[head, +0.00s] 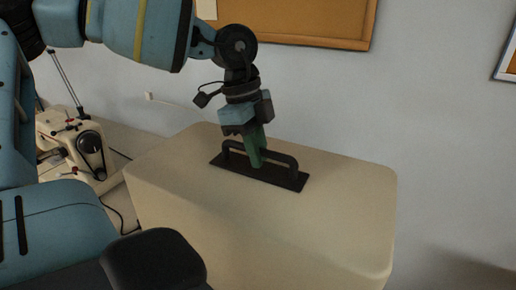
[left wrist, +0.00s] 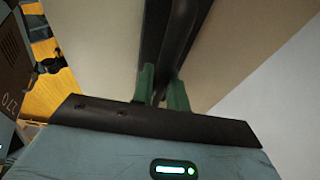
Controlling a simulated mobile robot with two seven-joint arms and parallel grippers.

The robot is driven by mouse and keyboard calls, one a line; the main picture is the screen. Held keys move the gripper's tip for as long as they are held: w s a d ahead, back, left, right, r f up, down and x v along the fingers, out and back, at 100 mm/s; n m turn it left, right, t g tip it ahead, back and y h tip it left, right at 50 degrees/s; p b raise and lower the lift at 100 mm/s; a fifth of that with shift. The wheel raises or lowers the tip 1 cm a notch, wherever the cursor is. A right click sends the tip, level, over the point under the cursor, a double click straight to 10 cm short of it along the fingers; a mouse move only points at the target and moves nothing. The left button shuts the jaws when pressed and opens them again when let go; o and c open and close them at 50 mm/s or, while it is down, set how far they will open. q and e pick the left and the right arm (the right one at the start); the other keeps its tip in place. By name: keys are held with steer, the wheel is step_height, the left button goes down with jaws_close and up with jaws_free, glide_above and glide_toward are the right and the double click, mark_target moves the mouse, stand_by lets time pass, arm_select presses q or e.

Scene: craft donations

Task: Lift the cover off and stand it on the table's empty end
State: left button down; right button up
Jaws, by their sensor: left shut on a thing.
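The cover (head: 330,215) is a large beige box with rounded edges and a dark handle (head: 283,159) on a flat black plate on its top. My left gripper (head: 257,160) points down with its green fingers shut on the middle of the handle. In the left wrist view the fingers (left wrist: 162,92) stand on both sides of the handle bar (left wrist: 178,35), and the cover's top (left wrist: 105,40) lies beyond. The cover looks about level. Its lower edge is out of frame, so I cannot tell whether it rests or hangs. My right gripper is not in view.
A cream sewing machine (head: 88,145) stands uncovered left of the cover, with a dark cable near it. A wall with a cork board (head: 300,18) is behind. In the left wrist view an orange-yellow surface (left wrist: 45,92) with dark items shows at left.

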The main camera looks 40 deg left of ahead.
arm_select(q)
steer(key=shift+f, duration=0.25)
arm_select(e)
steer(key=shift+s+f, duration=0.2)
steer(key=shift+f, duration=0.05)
arm_select(q)
steer(key=c, duration=1.3)
jaws_free()
steer(key=shift+f, duration=0.15)
steer(key=shift+v, duration=0.9)
steer(key=v, duration=0.5)
steer(key=shift+b, duration=0.3)
steer(key=shift+a+r, duration=0.15)
steer(key=shift+r, duration=0.45)
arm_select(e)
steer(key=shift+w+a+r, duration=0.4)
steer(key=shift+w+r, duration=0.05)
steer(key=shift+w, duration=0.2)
